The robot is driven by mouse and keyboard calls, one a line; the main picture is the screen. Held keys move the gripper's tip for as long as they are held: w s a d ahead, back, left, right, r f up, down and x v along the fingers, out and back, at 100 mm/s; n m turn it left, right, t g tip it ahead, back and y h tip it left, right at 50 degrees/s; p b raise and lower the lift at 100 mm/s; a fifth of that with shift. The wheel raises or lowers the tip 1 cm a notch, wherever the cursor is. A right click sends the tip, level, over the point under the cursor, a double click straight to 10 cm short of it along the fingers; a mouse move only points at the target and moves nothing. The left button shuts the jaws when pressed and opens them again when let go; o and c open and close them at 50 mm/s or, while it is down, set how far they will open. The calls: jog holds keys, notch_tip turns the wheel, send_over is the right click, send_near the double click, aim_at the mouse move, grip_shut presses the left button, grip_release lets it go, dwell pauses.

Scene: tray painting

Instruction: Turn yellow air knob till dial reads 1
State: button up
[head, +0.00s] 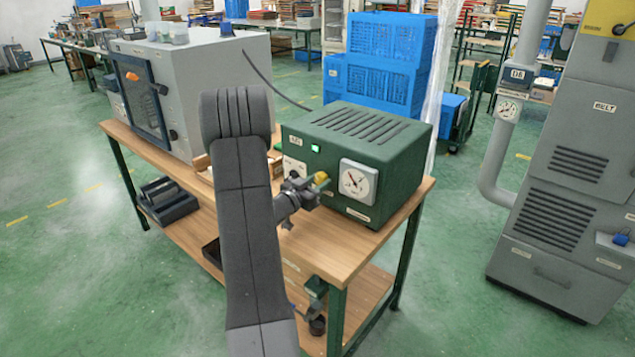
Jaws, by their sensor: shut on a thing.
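The green air unit (400,150) stands on the right part of the wooden bench. Its front carries a white square dial (358,183) with a dark needle; the figures are too small to read. The yellow knob (321,178) sits on the same front face, just left of the dial. My gripper (313,184) is at the knob, its fingers shut on it and covering part of it. My grey arm rises in front of the bench and hides the middle of it.
A grey cabinet (222,85) with a dark-framed door stands on the bench (335,255) to the left. Blue crates (385,60) are stacked behind. A grey machine with a pipe (575,185) stands at the right. Green floor is free around the bench.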

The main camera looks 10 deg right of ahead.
jog(key=shift+f, duration=0.1)
jog(key=o, duration=1)
jog(key=b+v, duration=0.1)
jog(key=v, duration=1.3)
jog(key=shift+b, duration=0.3)
jog(key=shift+d, duration=0.1)
jog(key=p+x, duration=0.1)
jog(key=x, duration=1.2)
jog(key=shift+w+d+p, duration=0.1)
jog(key=shift+w+p, duration=0.05)
jog(key=shift+p, duration=0.15)
jog(key=shift+w+d, duration=0.2)
